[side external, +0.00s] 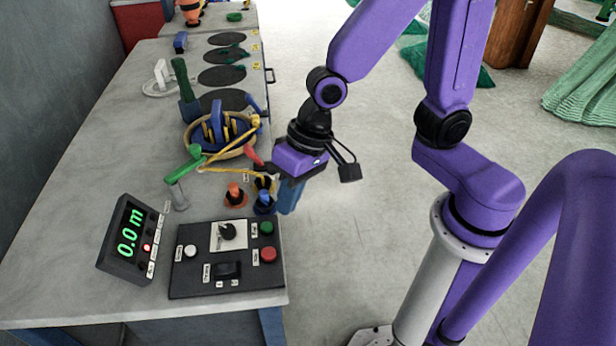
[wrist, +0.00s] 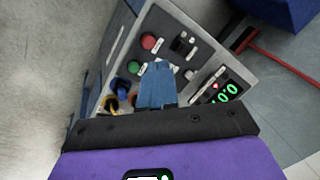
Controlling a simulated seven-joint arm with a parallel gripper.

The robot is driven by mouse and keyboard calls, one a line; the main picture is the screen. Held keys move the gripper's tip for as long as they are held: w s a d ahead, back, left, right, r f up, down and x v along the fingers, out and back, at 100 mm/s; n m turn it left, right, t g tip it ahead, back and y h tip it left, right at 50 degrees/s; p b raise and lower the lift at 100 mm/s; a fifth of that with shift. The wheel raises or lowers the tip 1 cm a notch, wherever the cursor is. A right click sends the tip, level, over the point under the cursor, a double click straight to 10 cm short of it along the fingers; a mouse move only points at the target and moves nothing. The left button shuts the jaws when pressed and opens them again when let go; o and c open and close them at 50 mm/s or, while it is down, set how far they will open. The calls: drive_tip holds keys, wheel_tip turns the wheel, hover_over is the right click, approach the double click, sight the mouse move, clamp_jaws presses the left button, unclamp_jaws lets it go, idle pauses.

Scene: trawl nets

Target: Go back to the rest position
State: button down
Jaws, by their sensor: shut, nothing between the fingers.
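My gripper (side external: 289,207) hangs at the right edge of the workbench in the side view, its blue fingers pointing down. It holds nothing. In the wrist view its fingers (wrist: 157,72) are together, in front of the control panel. In the side view the black control panel (side external: 187,278) lies on the near end of the bench, in front of my gripper. The bench edge beside the fingers is partly hidden by them.
Orange and blue knobs (side external: 264,201) stand just left of my gripper. The floor (side external: 350,240) to the right is open.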

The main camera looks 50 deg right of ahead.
drive_tip(key=s+d+r+n+g+h, duration=0.1)
drive_tip(key=s+d+r+n+h, duration=0.2)
drive_tip(key=s+d+n, duration=0.8)
drive_tip(key=d+r+n, duration=0.1)
drive_tip(key=d, duration=0.2)
drive_tip(key=shift+s+n, duration=0.25)
drive_tip(key=shift+n, duration=0.05)
drive_tip(key=c, duration=1.8)
unclamp_jaws()
